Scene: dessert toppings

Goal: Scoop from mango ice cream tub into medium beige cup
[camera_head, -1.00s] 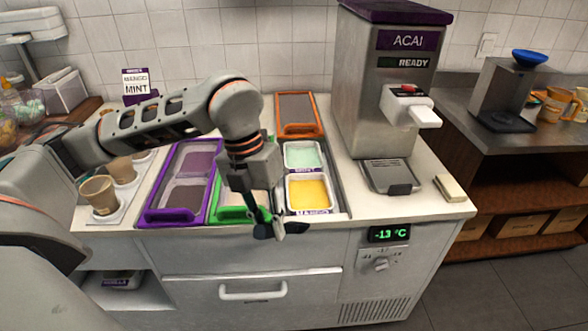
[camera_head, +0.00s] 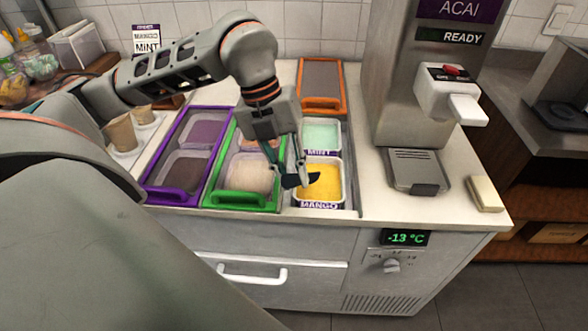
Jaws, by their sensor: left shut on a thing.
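The mango ice cream tub (camera_head: 320,202) is a white tub of yellow ice cream, labelled MANGO, at the front right of the counter wells. My left gripper (camera_head: 301,177) is over its left side, shut on a dark scoop (camera_head: 290,182). The scoop's end is over the yellow ice cream; I cannot tell whether it touches it or carries any. Two beige cups stand in a white holder at the left: a nearer one (camera_head: 121,133) and a farther one (camera_head: 143,115). My left arm partly hides that area, and I cannot tell which cup is the medium one. My right gripper is out of view.
The mint tub (camera_head: 321,133) is just behind the mango tub. Green-framed (camera_head: 244,200) and purple-framed (camera_head: 176,196) bins lie to the left, and an orange-framed one (camera_head: 322,104) behind. The acai machine (camera_head: 409,115) stands at the right. Bare counter lies between.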

